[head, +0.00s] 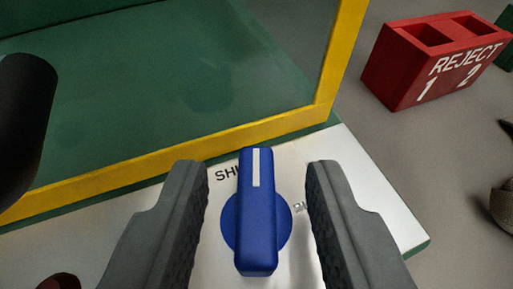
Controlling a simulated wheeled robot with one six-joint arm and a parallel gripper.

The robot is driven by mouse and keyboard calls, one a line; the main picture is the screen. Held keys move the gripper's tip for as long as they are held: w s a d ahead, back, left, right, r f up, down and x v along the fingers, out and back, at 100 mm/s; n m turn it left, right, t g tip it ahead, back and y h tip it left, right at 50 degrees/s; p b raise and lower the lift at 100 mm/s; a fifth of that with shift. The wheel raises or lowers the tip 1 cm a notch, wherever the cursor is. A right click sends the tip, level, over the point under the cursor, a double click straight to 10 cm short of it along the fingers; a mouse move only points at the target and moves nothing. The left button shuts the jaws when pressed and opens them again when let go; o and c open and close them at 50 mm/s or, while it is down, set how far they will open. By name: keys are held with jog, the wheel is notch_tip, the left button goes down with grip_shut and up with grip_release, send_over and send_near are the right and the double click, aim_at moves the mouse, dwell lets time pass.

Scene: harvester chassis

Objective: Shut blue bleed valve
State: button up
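The blue bleed valve (257,225) is in the lower middle of the head view. It has a long blue lever handle with a white stripe near its far end, over a round blue base. The handle points nearly straight up in the picture. It sits on a white panel (375,200) with dark lettering, partly hidden; "SH" shows to the left of the handle. My gripper (257,190) is open, with one grey finger on each side of the handle. A gap shows between each finger and the handle.
A yellow-edged frame (250,133) around a green surface (150,70) stands just beyond the panel. A red box (435,60) marked REJECT, 1 and 2, with two openings, is at the upper right on the grey floor. A black rounded part (25,110) is at the left edge.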

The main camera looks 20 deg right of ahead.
jog(key=shift+x, duration=0.8)
grip_shut()
